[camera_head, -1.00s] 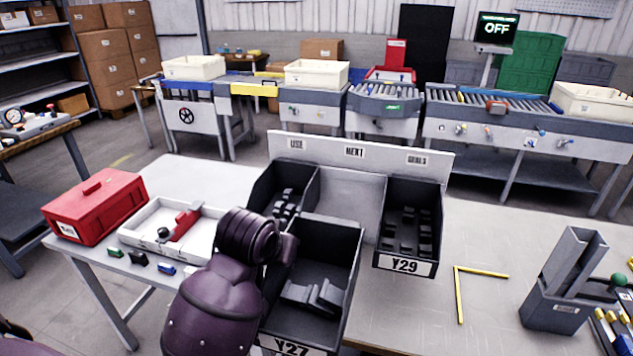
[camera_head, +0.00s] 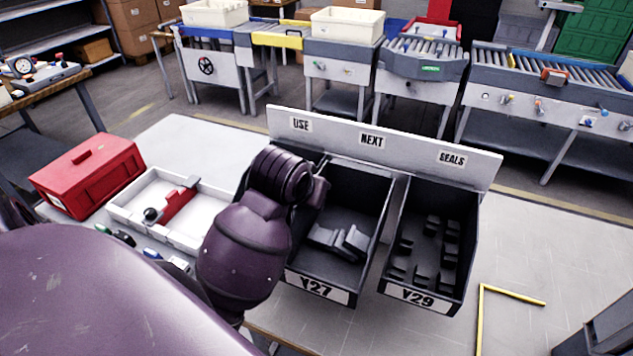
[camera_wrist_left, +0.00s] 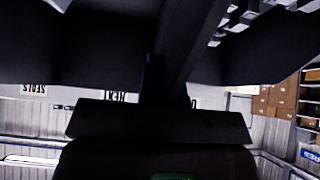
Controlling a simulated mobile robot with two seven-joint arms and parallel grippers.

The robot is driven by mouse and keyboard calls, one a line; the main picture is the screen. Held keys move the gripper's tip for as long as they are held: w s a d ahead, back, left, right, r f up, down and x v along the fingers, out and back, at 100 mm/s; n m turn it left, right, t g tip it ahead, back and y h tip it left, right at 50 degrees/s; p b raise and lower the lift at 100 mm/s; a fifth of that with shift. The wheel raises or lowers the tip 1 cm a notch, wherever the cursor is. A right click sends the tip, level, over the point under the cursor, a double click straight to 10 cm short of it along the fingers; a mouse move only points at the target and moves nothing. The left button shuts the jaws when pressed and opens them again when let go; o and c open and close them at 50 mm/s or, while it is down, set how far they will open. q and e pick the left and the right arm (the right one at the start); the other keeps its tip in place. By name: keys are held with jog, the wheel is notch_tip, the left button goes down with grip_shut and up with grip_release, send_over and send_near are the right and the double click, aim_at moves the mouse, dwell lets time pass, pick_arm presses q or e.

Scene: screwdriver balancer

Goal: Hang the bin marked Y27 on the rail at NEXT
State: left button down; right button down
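The dark bin Y27 (camera_head: 318,287) has its label facing front and angled dark pieces inside. It is at the rail board (camera_head: 400,158), below the NEXT sign (camera_head: 372,140), beside bin Y29 (camera_head: 411,295), which is below SEALS. A narrow gap separates the two bins. I cannot tell whether Y27's back edge is hooked on the rail. My left gripper (camera_wrist_left: 152,80) is at Y27's left wall and holds it; its fingertips are hidden in the head view. The bin below the USE sign (camera_head: 301,124) is mostly hidden behind my purple left wrist. My right gripper is out of view.
A red box (camera_head: 88,175) and a white tray (camera_head: 160,215) with a red tool stand left on the table. A yellow corner mark (camera_head: 482,310) lies right of Y29. A dark holder (camera_head: 605,330) is at the lower right. Conveyors stand behind.

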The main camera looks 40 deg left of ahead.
pick_arm(q)
jog(key=shift+w+a+f, duration=0.1)
jog(key=shift+w+a, duration=0.2)
jog(key=shift+w, duration=0.85)
jog(key=shift+w+a+f, duration=0.1)
jog(key=shift+w+a, duration=0.15)
jog(key=shift+w, duration=0.9)
jog(key=shift+w+a+f, duration=0.1)
jog(key=shift+w+a, duration=0.2)
jog(key=shift+w, duration=0.85)
jog(key=shift+s+f, duration=0.1)
jog(key=shift+f, duration=1.3)
jog(key=c, duration=1.2)
grip_release()
jog(key=shift+c, duration=0.2)
jog(key=v, duration=1.1)
jog(key=shift+d, duration=0.15)
